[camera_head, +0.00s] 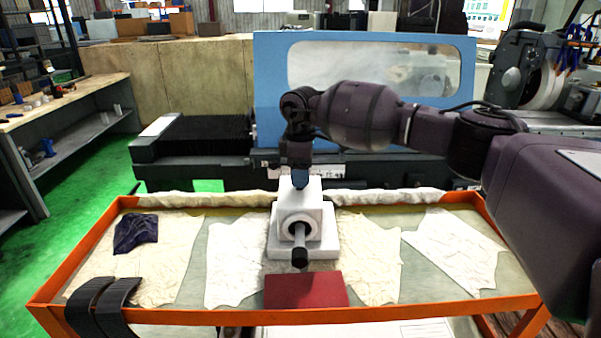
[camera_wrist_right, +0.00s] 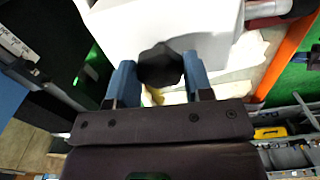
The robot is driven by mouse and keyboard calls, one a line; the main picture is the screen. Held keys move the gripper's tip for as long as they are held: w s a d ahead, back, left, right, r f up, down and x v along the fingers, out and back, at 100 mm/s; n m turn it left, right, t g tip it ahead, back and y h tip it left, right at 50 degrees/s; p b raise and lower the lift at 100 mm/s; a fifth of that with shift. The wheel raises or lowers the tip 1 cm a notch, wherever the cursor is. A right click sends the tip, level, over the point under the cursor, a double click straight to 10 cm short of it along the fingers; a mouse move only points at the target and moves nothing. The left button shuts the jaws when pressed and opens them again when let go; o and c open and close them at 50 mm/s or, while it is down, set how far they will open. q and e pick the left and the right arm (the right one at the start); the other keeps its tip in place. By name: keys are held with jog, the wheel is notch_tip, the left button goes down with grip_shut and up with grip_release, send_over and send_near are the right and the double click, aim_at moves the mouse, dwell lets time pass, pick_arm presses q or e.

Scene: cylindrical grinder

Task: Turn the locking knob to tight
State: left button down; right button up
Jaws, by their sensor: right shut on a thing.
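A white block-like unit (camera_head: 303,215) with a round front opening and a dark handle (camera_head: 299,256) stands on the table. The locking knob (camera_wrist_right: 160,65) is dark and lobed, and sits by the white unit (camera_wrist_right: 205,25) in the right wrist view. My right gripper (camera_wrist_right: 160,74) has its blue fingers on both sides of the knob and is shut on it. How far the knob is turned cannot be told. My left gripper is not in view.
The orange-rimmed table (camera_head: 190,317) carries crumpled pale sheets (camera_head: 455,250), a dark blue cloth (camera_head: 136,233), a red block (camera_head: 306,290) and black ribbed pieces (camera_head: 100,305). The blue-framed machine (camera_head: 268,95) stands behind. Green floor is clear at left.

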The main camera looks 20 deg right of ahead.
jog(key=shift+r, duration=0.1)
jog(key=o, duration=0.9)
jog(key=shift+o, duration=0.2)
notch_tip(320, 180, up, 11)
jog(key=b, duration=0.1)
jog(key=shift+s+f, duration=0.1)
jog(key=shift+f, duration=0.15)
